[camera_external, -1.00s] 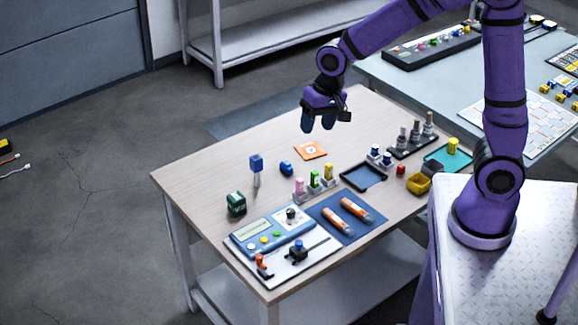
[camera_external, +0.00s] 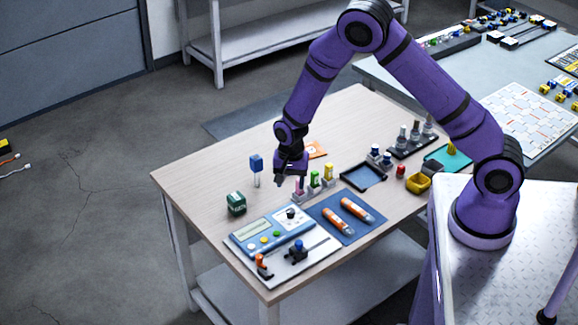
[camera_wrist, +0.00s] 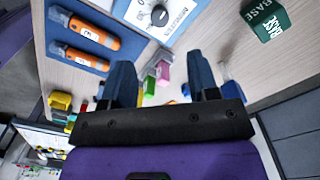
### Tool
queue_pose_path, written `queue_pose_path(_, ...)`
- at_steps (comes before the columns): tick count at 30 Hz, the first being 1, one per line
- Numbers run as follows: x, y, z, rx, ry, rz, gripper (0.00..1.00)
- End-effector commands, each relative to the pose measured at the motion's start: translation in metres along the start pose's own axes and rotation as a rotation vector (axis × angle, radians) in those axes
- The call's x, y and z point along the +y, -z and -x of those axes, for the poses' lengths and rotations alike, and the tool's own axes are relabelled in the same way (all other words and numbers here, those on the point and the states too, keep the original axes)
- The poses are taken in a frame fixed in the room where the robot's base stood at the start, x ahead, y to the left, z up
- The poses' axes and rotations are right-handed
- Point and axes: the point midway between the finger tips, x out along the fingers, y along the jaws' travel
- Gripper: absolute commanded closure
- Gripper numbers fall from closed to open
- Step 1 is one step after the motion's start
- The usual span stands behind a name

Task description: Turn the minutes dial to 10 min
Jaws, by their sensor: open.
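The minutes dial is a dark knob (camera_external: 291,213) on the blue and white control panel (camera_external: 262,240) at the front of the wooden table. In the wrist view the knob (camera_wrist: 160,16) shows at the top centre, with printed marks beside it; I cannot read its setting for certain. My gripper (camera_external: 291,181) is open and empty, above the table behind the panel and apart from the dial. Its two dark fingers (camera_wrist: 162,84) show spread in the wrist view, with small coloured items beyond them.
Pink, green and yellow pegs (camera_external: 314,180) stand close beside my gripper. A green box (camera_external: 236,204) and a blue-topped post (camera_external: 256,163) stand to its left. Orange tubes (camera_external: 338,221) lie on a blue mat right of the panel. The table's left rear is clear.

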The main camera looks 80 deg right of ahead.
Motion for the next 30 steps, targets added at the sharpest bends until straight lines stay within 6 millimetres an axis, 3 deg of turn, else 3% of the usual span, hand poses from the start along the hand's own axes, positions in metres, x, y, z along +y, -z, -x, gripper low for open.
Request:
queue_pose_path(18,0.001,-0.001,-0.091,-0.001,-0.002,0.001,0.45)
queue_pose_path(30,0.0,-0.001,-0.105,0.0,0.0,0.002,0.45)
